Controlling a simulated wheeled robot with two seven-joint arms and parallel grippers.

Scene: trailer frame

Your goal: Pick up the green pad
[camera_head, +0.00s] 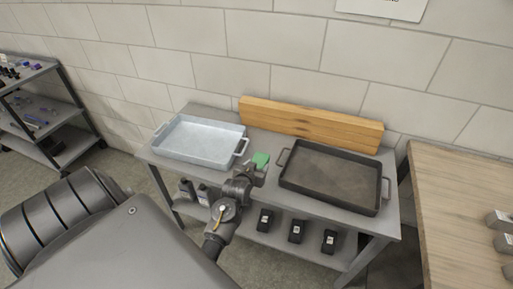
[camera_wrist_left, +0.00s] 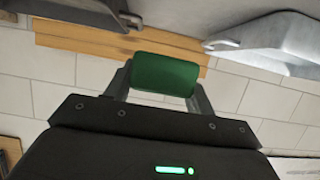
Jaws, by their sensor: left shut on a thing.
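The green pad (camera_head: 261,159) shows in the head view between the two trays, above the grey table. My left gripper (camera_head: 257,172) is at the pad, its arm reaching in from the lower left. In the left wrist view the green pad (camera_wrist_left: 165,75) sits between the two fingers of my left gripper (camera_wrist_left: 163,84), which are shut on it. The head view does not show clearly whether the pad touches the table. My right gripper is not in either view.
A light metal tray (camera_head: 199,155) stands left on the grey table (camera_head: 262,194), a dark tray (camera_head: 331,168) right. Black boxes (camera_head: 297,231) sit on the lower shelf. A wooden worktop (camera_head: 455,200) is at right, a shelf rack (camera_head: 45,110) at left.

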